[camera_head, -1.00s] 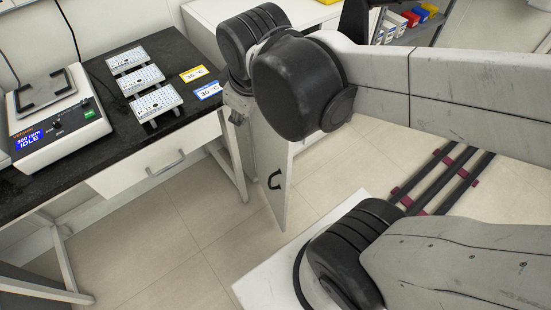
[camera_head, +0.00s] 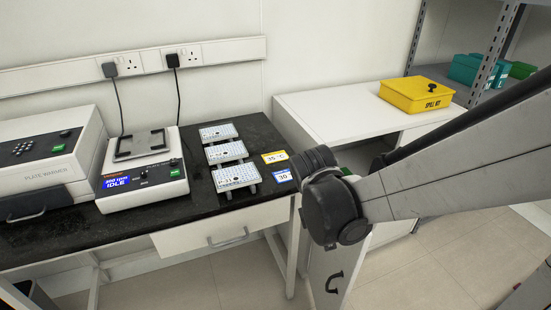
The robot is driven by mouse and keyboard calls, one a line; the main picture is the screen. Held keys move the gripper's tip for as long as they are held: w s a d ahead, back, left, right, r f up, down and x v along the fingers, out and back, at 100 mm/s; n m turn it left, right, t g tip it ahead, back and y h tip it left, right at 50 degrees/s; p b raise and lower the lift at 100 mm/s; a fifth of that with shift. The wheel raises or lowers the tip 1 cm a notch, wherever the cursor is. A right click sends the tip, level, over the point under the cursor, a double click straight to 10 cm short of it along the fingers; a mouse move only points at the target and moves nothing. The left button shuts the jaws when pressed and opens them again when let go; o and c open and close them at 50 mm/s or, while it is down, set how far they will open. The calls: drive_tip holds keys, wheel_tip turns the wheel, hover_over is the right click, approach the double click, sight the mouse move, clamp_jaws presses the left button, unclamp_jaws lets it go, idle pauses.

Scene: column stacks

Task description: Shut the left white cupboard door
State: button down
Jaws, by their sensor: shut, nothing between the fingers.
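The left white cupboard door (camera_head: 325,264) stands open below and behind my arm, swung out from the cupboard towards the camera. Its black handle (camera_head: 334,283) shows near the bottom of the picture. My arm covers the door's upper part. The white cupboard (camera_head: 335,106) stands right of the black bench, and a dark opening shows in its front beside my arm. My gripper cannot be made out; only the arm's links and dark joints show. Whether any part of my arm touches the door cannot be told.
The black bench (camera_head: 85,232) with a drawer (camera_head: 222,226) stands close left of the door. Racks (camera_head: 228,151), two small labels and lab devices sit on it. A yellow spill kit box (camera_head: 417,95) sits on the cupboard. Open floor (camera_head: 435,272) lies to the right.

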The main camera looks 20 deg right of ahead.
sight(347, 258)
drive_tip(key=shift+s+d+f+b, duration=0.15)
drive_tip(key=shift+d+f+b, duration=0.5)
drive_tip(key=shift+d+f, duration=0.55)
drive_tip(key=shift+s+d+f+b, duration=0.15)
drive_tip(key=shift+d+f+b, duration=0.55)
drive_tip(key=shift+f, duration=0.9)
drive_tip(key=shift+s+d+f+b, duration=0.15)
drive_tip(key=shift+d+f+b, duration=0.4)
drive_tip(key=shift+d+f, duration=0.7)
drive_tip(key=shift+f, duration=0.15)
